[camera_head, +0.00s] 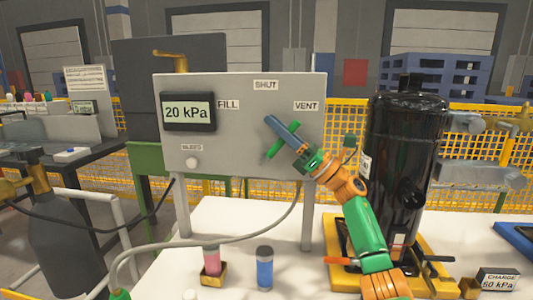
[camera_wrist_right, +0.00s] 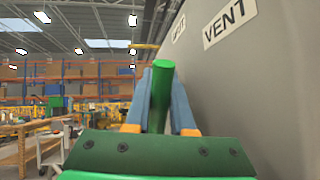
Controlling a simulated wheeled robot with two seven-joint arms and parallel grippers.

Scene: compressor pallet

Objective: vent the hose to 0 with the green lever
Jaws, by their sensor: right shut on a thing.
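The green lever (camera_head: 272,154) is on the front of the grey panel (camera_head: 232,135) and slants up and right, towards the VENT label (camera_head: 306,106). My right gripper (camera_head: 278,128) is shut on the lever, its blue fingers on either side of it. In the right wrist view the green rod (camera_wrist_right: 162,95) stands between the two blue fingers. The display (camera_head: 188,111) reads 20 kPa. The grey hose (camera_head: 215,241) curves from below the panel to the lower left. My left gripper is not in view.
A black compressor (camera_head: 405,150) on a yellow pallet stands close to the right of my arm. A card (camera_head: 498,282) reads CHARGE 50 kPa. A blue-bodied cylinder (camera_head: 265,270) and a pink-topped one (camera_head: 212,260) stand on the white table. A round button (camera_head: 192,163) is under the display.

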